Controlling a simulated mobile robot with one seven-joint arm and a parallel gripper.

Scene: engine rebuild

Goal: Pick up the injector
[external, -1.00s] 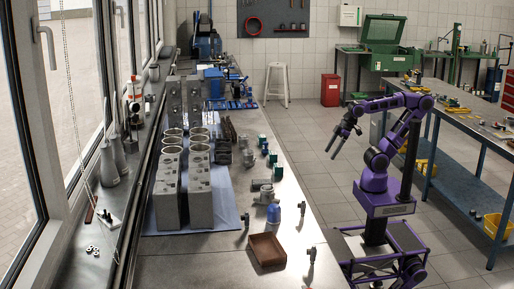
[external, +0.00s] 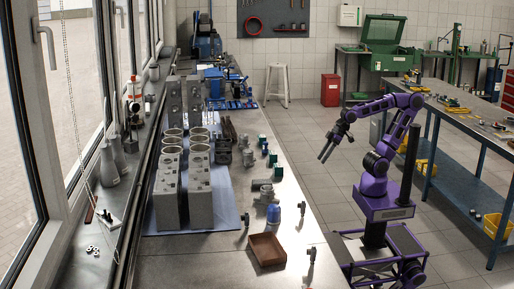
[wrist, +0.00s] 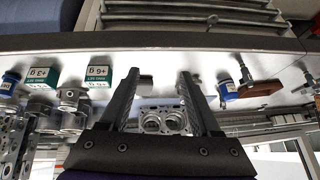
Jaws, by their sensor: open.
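Small slim grey parts that look like injectors stand on the near part of the steel bench: one (external: 302,208) right of the blue cylinder, one (external: 245,220) to the left, and one (external: 312,254) right of the brown tray. In the wrist view a slim grey part (wrist: 243,69) shows beside the tray; I cannot tell which one it is. My gripper (external: 325,153) is open and empty, pointing down over the aisle right of the bench, apart from all these parts. Its two dark fingers also show in the wrist view (wrist: 160,75).
A brown tray (external: 267,249), a blue cylinder (external: 273,213) and teal boxes (external: 272,159) stand on the bench (external: 205,262). Grey engine blocks (external: 168,195) fill its left side. A blue-framed workbench (external: 468,186) stands right of my arm. The floor between is clear.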

